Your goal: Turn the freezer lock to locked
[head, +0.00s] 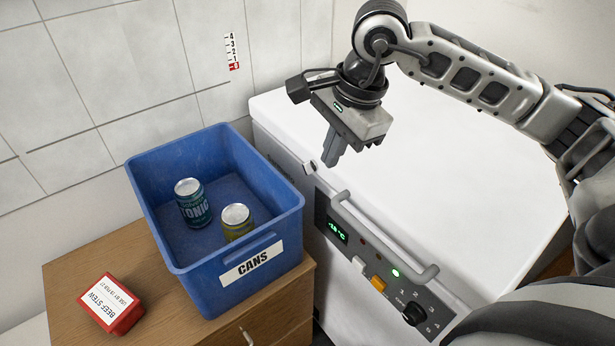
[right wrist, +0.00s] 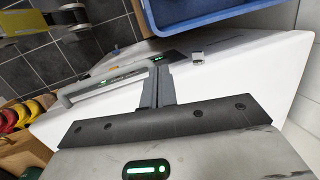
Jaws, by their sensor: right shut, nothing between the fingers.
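The white chest freezer (head: 480,200) stands at the right. Its lock (head: 310,168) is a small pale fitting with a dark spot at the lid's front edge, near the left end of the handle. A small fitting that looks like the lock also shows in the right wrist view (right wrist: 197,58). It is too small to tell which way it is turned. My right gripper (head: 329,163) is shut and empty, pointing down just right of the lock and apparently apart from it. Its closed fingers (right wrist: 157,85) show in the right wrist view. My left gripper is not in view.
A grey handle (head: 385,240) stands out from the freezer front, beside a control panel with a display (head: 337,231) and knob (head: 414,313). A blue can bin (head: 165,235) and a red beef stew box (head: 112,305) sit on a wooden cabinet (head: 75,255) at left.

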